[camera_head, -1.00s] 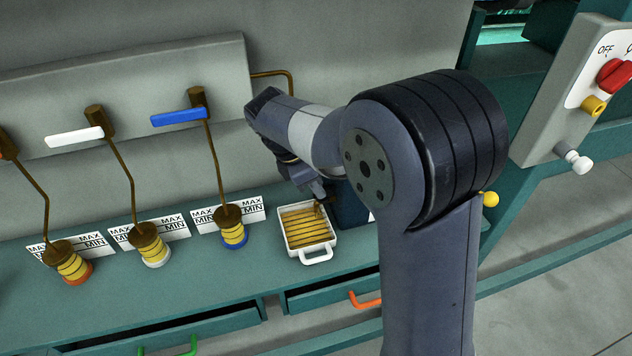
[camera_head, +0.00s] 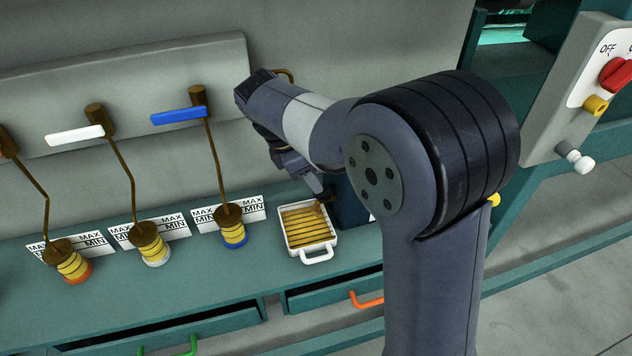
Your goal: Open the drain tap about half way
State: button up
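No tap in view is marked as the drain tap, so I cannot tell which one it is. A white lever (camera_head: 75,136) and a blue lever (camera_head: 179,116) stick out to the left from brass valves on the grey panel. A brass pipe (camera_head: 285,74) leaves the panel's right end and passes behind my arm. My gripper (camera_head: 318,188) points down at the back right corner of a white tray (camera_head: 318,258) with a yellow slatted inside. A small brown part (camera_head: 326,199) shows by its tip; contact is unclear. The finger opening is too small to tell.
Yellow-banded cups (camera_head: 234,234) with MAX/MIN cards stand on the teal bench (camera_head: 185,285). A dark blue block (camera_head: 349,208) stands right of the tray, partly behind my arm. A grey box with a red knob (camera_head: 616,75) is at the right.

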jog(key=v, duration=0.7)
jog(key=shift+a+r, duration=0.2)
jog(key=shift+r, duration=0.05)
jog(key=x, duration=1)
jog(key=shift+d+f, duration=0.25)
jog(key=shift+f, duration=0.25)
jog(key=shift+s+n, duration=0.1)
jog(key=shift+n, duration=0.2)
